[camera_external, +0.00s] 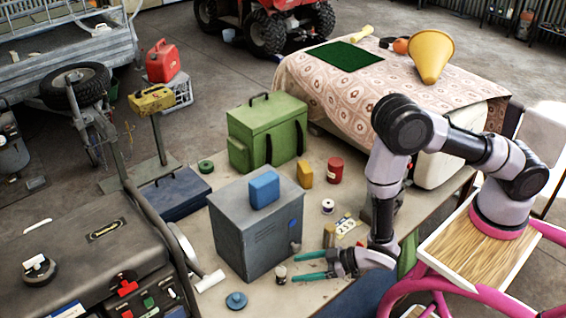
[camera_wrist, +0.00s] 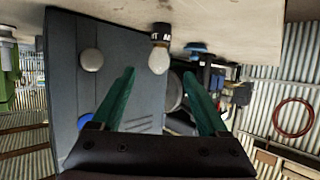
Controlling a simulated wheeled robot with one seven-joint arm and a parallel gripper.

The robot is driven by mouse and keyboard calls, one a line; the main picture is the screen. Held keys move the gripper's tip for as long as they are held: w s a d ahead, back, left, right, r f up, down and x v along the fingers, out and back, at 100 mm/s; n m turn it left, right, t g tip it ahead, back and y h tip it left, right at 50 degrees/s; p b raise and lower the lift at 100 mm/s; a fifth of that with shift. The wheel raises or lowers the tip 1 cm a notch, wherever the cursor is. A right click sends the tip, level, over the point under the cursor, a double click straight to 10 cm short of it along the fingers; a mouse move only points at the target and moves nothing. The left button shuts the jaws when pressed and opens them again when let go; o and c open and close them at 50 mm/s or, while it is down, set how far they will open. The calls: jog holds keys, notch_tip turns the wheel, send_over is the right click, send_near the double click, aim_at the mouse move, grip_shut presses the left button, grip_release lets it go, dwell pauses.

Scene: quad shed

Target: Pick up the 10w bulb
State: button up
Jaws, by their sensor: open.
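The bulb stands upright on the table beside the grey metal box. In the external view the bulb (camera_external: 282,271) is small, just left of my fingertips. In the wrist view, which is upside down, the bulb (camera_wrist: 158,59) has pale rounded glass and a dark base with white lettering, too small to read fully. My gripper (camera_external: 294,268) is open and empty, its green fingers pointing left, low over the table. In the wrist view my gripper (camera_wrist: 158,73) has the bulb lined up with the gap between its fingertips, slightly beyond them.
The grey box (camera_external: 250,235) stands close behind the bulb, with a white knob (camera_wrist: 92,60) on its side. A blue round lid (camera_external: 236,301) lies left of the bulb. A tan cylinder (camera_external: 329,236) and a spool (camera_external: 327,207) stand behind my gripper.

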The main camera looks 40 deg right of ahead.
aim_at(281, 270)
jog(key=x, duration=0.7)
jog(key=shift+d+f, duration=0.1)
jog(key=shift+f, duration=0.05)
grip_shut()
